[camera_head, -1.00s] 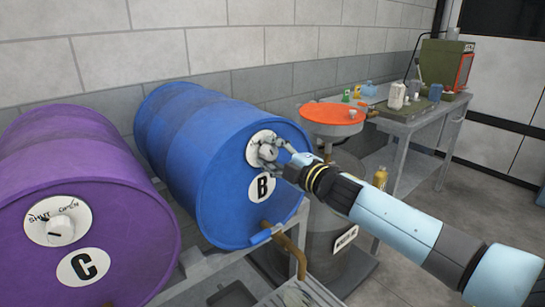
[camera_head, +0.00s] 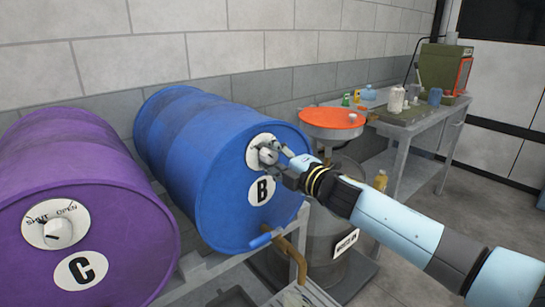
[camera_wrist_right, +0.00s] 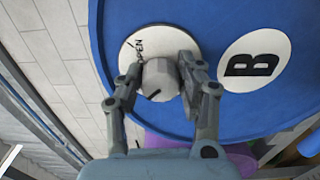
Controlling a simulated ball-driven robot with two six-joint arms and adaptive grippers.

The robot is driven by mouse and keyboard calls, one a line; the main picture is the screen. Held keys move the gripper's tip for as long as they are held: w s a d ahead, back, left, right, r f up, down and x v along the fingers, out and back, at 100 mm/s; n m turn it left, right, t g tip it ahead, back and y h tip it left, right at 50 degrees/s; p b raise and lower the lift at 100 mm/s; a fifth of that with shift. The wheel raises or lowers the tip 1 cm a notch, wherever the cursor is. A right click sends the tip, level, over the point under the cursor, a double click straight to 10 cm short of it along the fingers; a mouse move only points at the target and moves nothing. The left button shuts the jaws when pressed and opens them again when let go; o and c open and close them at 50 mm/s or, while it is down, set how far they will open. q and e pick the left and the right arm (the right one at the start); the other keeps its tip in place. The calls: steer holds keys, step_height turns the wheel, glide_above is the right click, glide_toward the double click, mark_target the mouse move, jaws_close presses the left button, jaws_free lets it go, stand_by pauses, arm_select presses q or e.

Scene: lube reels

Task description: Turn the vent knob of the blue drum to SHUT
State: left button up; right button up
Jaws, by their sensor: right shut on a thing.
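The blue drum (camera_head: 190,150) lies on its side on a rack, its end marked with a B label (camera_head: 262,190). Its vent knob (camera_head: 268,156) is a grey knob on a round white plate above that label. My right gripper (camera_head: 275,156) is shut on the knob. In the right wrist view, the two fingers (camera_wrist_right: 163,85) sit on either side of the knob (camera_wrist_right: 160,78). The white plate (camera_wrist_right: 150,45) shows the word OPEN partly, left of the knob. The SHUT marking is not readable. My left gripper is not in view.
A purple drum (camera_head: 85,150) marked C lies to the left, with its own knob (camera_head: 56,233). A brown tap pipe (camera_head: 292,255) sticks out below the blue drum. An orange-topped funnel (camera_head: 332,118) and a bench (camera_head: 405,125) with bottles stand at the right.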

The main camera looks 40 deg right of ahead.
steer(key=o, duration=1.1)
steer(key=shift+o, duration=0.2)
steer(key=shift+s, duration=0.1)
steer(key=s, duration=1.2)
steer(key=shift+d, duration=0.45)
